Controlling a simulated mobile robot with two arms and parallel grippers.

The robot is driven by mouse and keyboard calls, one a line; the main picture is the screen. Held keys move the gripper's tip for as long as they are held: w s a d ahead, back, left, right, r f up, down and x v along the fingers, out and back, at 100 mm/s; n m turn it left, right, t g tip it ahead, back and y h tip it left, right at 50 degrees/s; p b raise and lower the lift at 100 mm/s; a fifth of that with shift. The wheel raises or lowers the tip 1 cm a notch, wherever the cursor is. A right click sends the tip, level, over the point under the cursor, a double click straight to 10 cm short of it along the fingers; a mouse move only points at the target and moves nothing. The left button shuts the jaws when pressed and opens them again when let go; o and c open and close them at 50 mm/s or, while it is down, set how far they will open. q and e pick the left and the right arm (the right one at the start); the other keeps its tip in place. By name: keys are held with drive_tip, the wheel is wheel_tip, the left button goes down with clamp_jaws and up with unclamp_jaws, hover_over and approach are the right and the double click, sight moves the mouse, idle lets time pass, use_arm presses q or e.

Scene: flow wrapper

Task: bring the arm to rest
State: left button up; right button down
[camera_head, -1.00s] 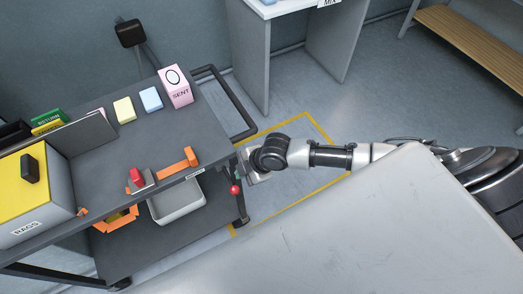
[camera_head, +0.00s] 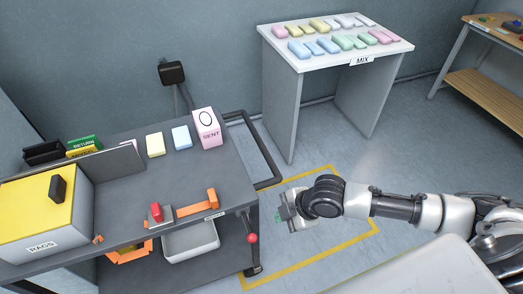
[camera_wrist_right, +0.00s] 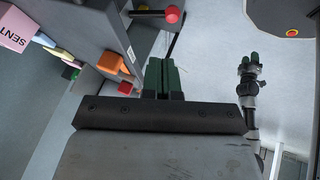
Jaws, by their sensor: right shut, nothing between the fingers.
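My right arm comes in from the right in the head view. Its gripper (camera_head: 284,213) is held over the floor, just right of the dark cart's right end. In the right wrist view the two green fingers of the right gripper (camera_wrist_right: 161,76) are together with nothing between them. My left gripper does not show in the head view. Another dark-tipped arm part (camera_wrist_right: 249,68) shows at the right of the right wrist view; I cannot tell its state.
The dark cart (camera_head: 180,185) carries a pink SENT box (camera_head: 207,131), a yellow block (camera_head: 155,145), a blue block (camera_head: 181,137) and a yellow-topped RAGS box (camera_head: 40,247). A white MIX table (camera_head: 300,60) stands behind. Yellow tape (camera_head: 345,248) marks open floor.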

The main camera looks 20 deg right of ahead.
drive_tip(key=shift+w+f, duration=0.1)
drive_tip(key=w+d+f+m+t+h, duration=0.1)
drive_tip(key=w+d+f+m, duration=0.15)
drive_tip(key=f, duration=0.45)
drive_tip(key=w+d+f+m+t+h, duration=0.1)
drive_tip(key=w+d+f+m, duration=0.1)
drive_tip(key=f+m, duration=0.3)
drive_tip(key=s+d+f+m+h, duration=0.1)
drive_tip(key=s+d+f, duration=0.1)
drive_tip(key=f, duration=0.4)
drive_tip(key=s+d+f+m+h, duration=0.1)
drive_tip(key=s+d+f+m, duration=0.15)
drive_tip(key=f, duration=0.35)
drive_tip(key=s+a+f+m+g, duration=0.1)
drive_tip(key=s+f, duration=0.4)
drive_tip(key=s, duration=0.5)
drive_tip(key=s+a+f+m+g+h, duration=0.1)
drive_tip(key=s+f, duration=0.4)
drive_tip(key=s, duration=0.6)
drive_tip(key=s+a+f+m+g, duration=0.2)
drive_tip(key=s+f, duration=0.3)
drive_tip(key=s, duration=0.5)
drive_tip(key=shift+s+f+m+g, duration=0.25)
drive_tip(key=shift+f+m+g, duration=0.05)
drive_tip(key=shift+g, duration=0.1)
